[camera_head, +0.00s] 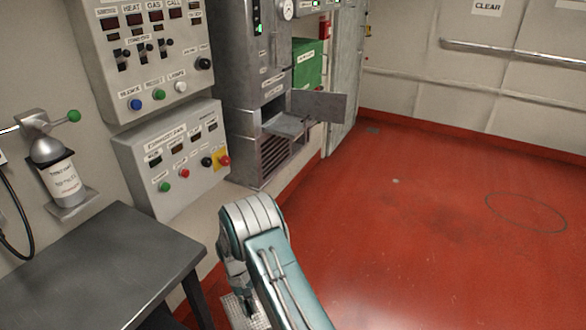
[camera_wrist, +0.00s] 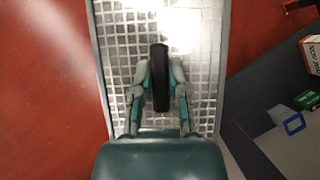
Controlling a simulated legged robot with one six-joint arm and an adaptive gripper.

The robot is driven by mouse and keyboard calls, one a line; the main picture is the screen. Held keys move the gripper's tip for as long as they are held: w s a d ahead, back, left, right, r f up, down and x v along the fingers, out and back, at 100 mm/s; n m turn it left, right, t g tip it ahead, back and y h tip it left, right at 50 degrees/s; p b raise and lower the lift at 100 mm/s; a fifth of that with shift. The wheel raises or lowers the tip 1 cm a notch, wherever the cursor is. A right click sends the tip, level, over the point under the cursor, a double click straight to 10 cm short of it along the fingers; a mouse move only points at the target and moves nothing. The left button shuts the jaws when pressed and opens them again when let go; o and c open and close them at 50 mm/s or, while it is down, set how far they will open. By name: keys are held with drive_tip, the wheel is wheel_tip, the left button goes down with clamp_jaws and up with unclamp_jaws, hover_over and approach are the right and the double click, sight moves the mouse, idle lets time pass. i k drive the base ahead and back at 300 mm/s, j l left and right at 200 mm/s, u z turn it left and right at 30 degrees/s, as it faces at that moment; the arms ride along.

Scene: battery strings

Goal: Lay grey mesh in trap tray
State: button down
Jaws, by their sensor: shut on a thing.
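The grey mesh (camera_wrist: 122,50) is a light panel with a square grid and a grey rim, filling the middle of the wrist view. My gripper (camera_wrist: 160,65) is closed around a black upright grip at the middle of the mesh and holds it. In the head view, a corner of the mesh (camera_head: 236,314) shows at the bottom edge, mostly hidden by my arm. A grey tray-like ledge (camera_head: 285,124) sits in the open bay of the steel cabinet; I cannot tell for certain that it is the trap tray.
The cabinet's small door (camera_head: 319,105) stands open to the right. A grey table (camera_head: 95,270) is at lower left, below the control panels (camera_head: 172,155). The red floor (camera_head: 430,210) is clear on the right. A blue-framed item (camera_wrist: 293,123) and small boxes show in the wrist view.

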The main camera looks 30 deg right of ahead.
sight(288, 126)
drive_tip(key=i+l, duration=0.55)
drive_tip(key=l, duration=0.3)
drive_tip(key=i+l+u, duration=0.1)
drive_tip(key=i+l, duration=0.2)
drive_tip(key=l, duration=0.1)
